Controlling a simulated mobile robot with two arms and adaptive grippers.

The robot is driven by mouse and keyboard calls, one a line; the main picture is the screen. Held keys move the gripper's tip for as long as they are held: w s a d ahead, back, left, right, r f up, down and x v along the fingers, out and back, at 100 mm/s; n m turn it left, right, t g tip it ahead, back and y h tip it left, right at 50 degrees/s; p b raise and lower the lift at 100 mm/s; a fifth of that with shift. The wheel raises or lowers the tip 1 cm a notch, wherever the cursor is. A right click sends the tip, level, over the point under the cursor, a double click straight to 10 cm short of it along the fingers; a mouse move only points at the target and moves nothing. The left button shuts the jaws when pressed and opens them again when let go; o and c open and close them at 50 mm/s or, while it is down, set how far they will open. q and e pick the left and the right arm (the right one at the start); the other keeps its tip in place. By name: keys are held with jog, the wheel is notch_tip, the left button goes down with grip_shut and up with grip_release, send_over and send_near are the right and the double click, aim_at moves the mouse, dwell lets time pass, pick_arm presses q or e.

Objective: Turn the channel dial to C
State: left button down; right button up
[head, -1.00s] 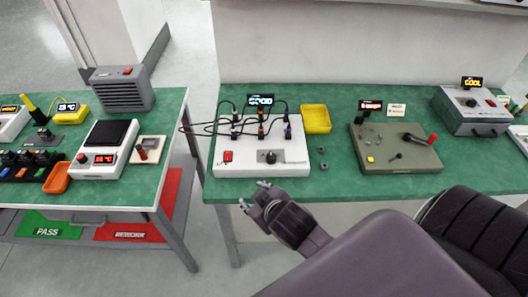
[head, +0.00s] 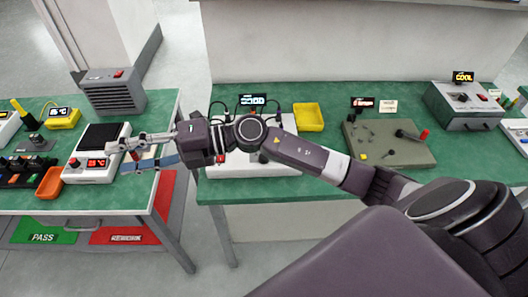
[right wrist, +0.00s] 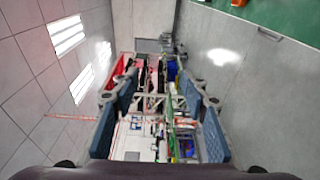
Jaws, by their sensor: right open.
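The white test box (head: 285,166) stands on the green bench in the middle of the head view. A black dial (head: 262,157) on its front face shows partly below my right arm; its letters are too small to read. My right arm crosses in front of the box and hides much of it. My right gripper (head: 119,158) is open and empty, left of the box, over the left bench near a white scale-like unit. In the right wrist view its two blue fingers (right wrist: 165,112) are spread with nothing held between them. My left gripper is out of view.
A yellow tray (head: 308,117) sits behind and right of the box. A grey-green board (head: 400,155) with small parts lies further right. The white unit with a red display (head: 88,170) and an orange bin (head: 50,182) are on the left bench. A floor gap separates the benches.

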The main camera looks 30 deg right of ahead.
jog(key=d+f+n+g+h, duration=0.45)
jog(key=d+f+h, duration=0.35)
jog(key=d+f, duration=0.5)
jog(key=d+h, duration=0.2)
jog(key=d, duration=0.5)
jog(key=d+m+g+h, duration=0.1)
jog(key=d+h, duration=0.2)
jog(key=d, duration=0.3)
jog(key=d+m+h, duration=0.1)
jog(key=d+h, duration=0.1)
jog(key=d, duration=0.5)
jog(key=shift+s+d+r+m+g+h, duration=0.25)
jog(key=shift+s+d+g+h, duration=0.05)
jog(key=shift+g, duration=0.05)
jog(key=shift+s+d+f, duration=0.1)
jog(key=shift+d+f, duration=0.05)
jog(key=shift+d, duration=0.05)
jog(key=f, duration=0.2)
jog(key=f+p, duration=0.1)
jog(key=f, duration=0.1)
jog(key=f+p, duration=0.1)
jog(key=f, duration=0.1)
jog(key=shift+a, duration=0.25)
jog(key=shift+f, duration=0.7)
